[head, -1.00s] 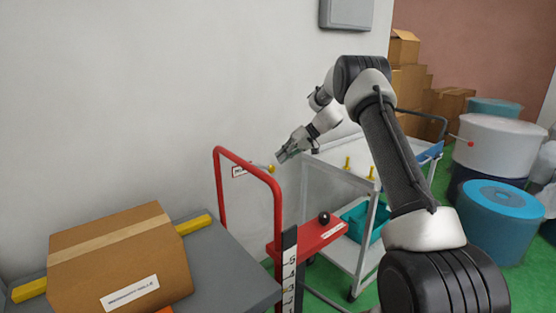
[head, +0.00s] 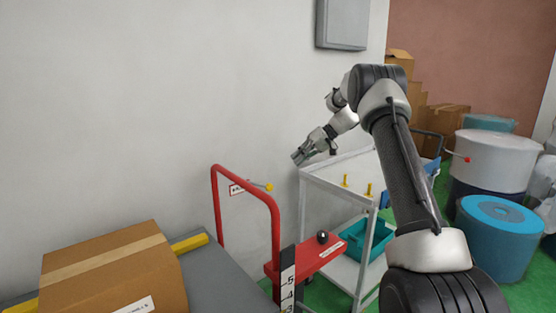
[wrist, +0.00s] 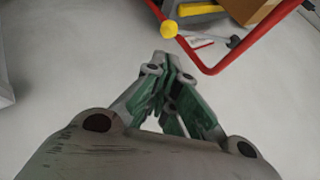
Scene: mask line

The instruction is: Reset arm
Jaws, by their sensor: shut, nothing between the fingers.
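My gripper (head: 299,157) is in the head view, held in the air in front of the left end of the white trolley and to the right of the red frame. In the wrist view my gripper (wrist: 163,58) has its green-sided fingers together at the tips, with nothing between them. The arm reaches up from the lower right, bends at the top and comes down to the left. No held thing shows in either view.
A red frame (head: 215,205) with a yellow knob (head: 268,187) stands left of the gripper. A white trolley (head: 330,178) holds a teal bin (head: 362,240) below. A cardboard box (head: 115,270) lies on a grey surface (head: 228,268). Blue and white drums (head: 497,240) stand right.

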